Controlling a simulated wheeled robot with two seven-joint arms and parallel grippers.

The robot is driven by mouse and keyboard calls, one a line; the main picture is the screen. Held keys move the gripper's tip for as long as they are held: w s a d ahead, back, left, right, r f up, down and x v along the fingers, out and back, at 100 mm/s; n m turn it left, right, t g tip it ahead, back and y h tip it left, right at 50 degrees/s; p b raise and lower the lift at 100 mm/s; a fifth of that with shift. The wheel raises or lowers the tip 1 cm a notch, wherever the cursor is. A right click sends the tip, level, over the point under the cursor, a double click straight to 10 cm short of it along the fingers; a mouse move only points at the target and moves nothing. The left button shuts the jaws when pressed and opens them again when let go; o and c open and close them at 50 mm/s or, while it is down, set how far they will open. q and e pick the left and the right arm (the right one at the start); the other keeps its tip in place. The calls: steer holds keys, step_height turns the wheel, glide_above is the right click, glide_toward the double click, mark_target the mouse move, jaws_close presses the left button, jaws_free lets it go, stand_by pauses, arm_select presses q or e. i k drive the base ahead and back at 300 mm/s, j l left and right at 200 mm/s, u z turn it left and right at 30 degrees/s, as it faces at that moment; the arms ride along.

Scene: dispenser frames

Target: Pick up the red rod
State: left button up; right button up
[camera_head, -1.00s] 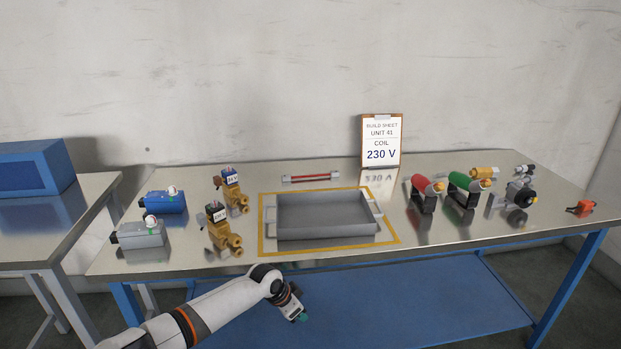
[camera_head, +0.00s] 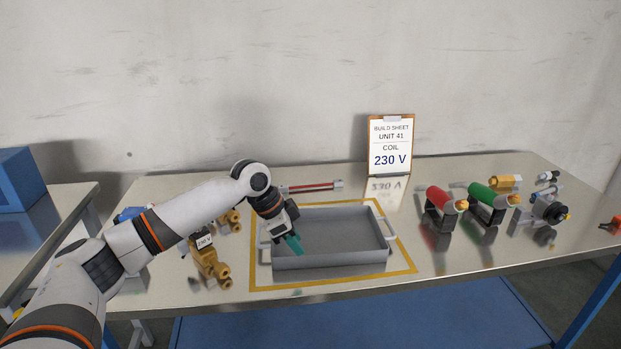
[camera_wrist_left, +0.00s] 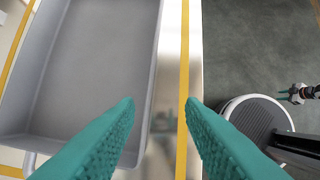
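The red rod (camera_head: 311,187) lies on the steel table at the back, behind the grey tray (camera_head: 330,262). It has pale end pieces, and its left end is partly hidden by my left arm. My left gripper (camera_head: 293,243) is above the left part of the tray, in front of the rod and apart from it. In the left wrist view its two green fingers (camera_wrist_left: 160,110) are spread with nothing between them. The tray (camera_wrist_left: 92,60) and the table's front edge show below them. My right gripper is not identifiable in the head view.
Brass valves (camera_head: 208,265) stand left of the tray, partly behind my left arm. A red cylinder (camera_head: 440,199) and a green cylinder (camera_head: 488,196) stand to the right. A build sheet (camera_head: 390,145) reading 230 V stands at the back. Yellow tape (camera_head: 410,262) borders the tray.

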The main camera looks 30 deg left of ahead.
mark_target(285, 188)
steer(key=i+j, duration=1)
steer(key=i, duration=0.15)
